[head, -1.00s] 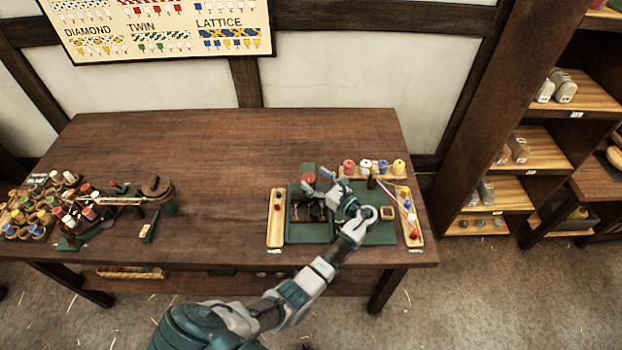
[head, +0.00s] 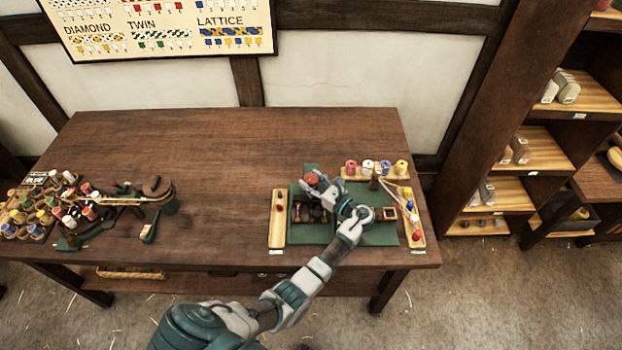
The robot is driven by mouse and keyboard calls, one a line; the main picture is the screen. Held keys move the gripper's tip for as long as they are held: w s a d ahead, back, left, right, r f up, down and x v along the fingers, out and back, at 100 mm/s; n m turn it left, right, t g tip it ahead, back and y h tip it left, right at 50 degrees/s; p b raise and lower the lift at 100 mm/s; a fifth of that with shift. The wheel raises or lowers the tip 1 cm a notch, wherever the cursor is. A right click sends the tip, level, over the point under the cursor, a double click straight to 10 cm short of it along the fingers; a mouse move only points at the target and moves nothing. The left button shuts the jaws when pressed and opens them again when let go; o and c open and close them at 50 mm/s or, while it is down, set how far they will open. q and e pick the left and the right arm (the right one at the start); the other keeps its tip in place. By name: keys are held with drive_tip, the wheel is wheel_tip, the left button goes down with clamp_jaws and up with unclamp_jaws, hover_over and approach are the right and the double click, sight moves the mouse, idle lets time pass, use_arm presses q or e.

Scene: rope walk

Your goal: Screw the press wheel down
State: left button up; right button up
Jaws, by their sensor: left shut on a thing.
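The press wheel (head: 311,179) is a small red disc at the back left of the green mat (head: 345,236) on the wooden table. My left arm reaches in from the bottom, and my left gripper (head: 315,184) is at the wheel's near right side, shut on it. The fingers partly cover the wheel and what is under it. Dark parts (head: 302,211) lie on the mat just in front of the gripper. My right gripper is out of view.
A narrow wooden tray (head: 277,232) stands left of the mat and another (head: 416,240) with coloured pieces stands right. Several spools (head: 368,167) line the back. Crowded bobbins (head: 40,210) fill the table's left end. The table's middle is clear.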

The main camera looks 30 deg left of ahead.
use_arm(q)
drive_tip(key=shift+d+r, duration=0.25)
drive_tip(key=shift+a+r, duration=0.2)
drive_tip(key=shift+a, duration=0.05)
